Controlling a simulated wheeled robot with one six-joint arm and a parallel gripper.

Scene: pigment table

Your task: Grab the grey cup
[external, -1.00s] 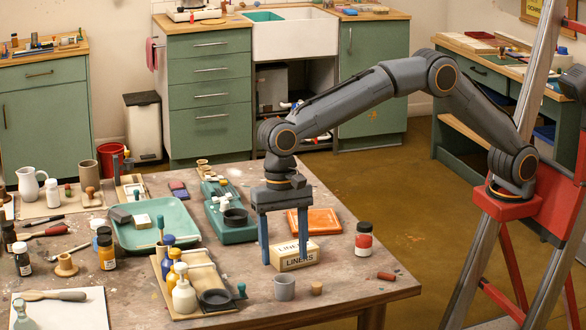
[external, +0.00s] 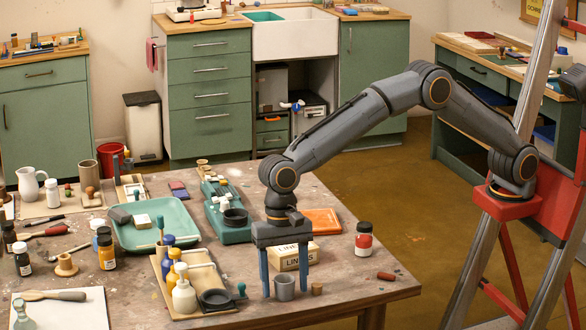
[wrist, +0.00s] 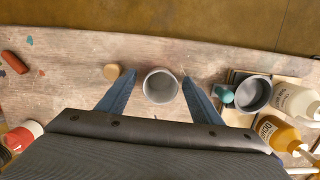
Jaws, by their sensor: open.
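The small grey cup (external: 284,287) stands upright near the front edge of the table. It also shows in the wrist view (wrist: 160,86), seen from above with its mouth open and empty. My gripper (external: 280,295) is open, pointing straight down, with one blue finger on either side of the cup. In the wrist view my gripper's fingertips (wrist: 158,72) flank the cup with gaps on both sides. I cannot tell exactly how low the tips are against the cup.
A cork (external: 317,288) stands close to the right finger. A LINERS box (external: 291,257) sits just behind. A tray of paint bottles (external: 216,308) with a dark round dish (external: 216,298) is to the left.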

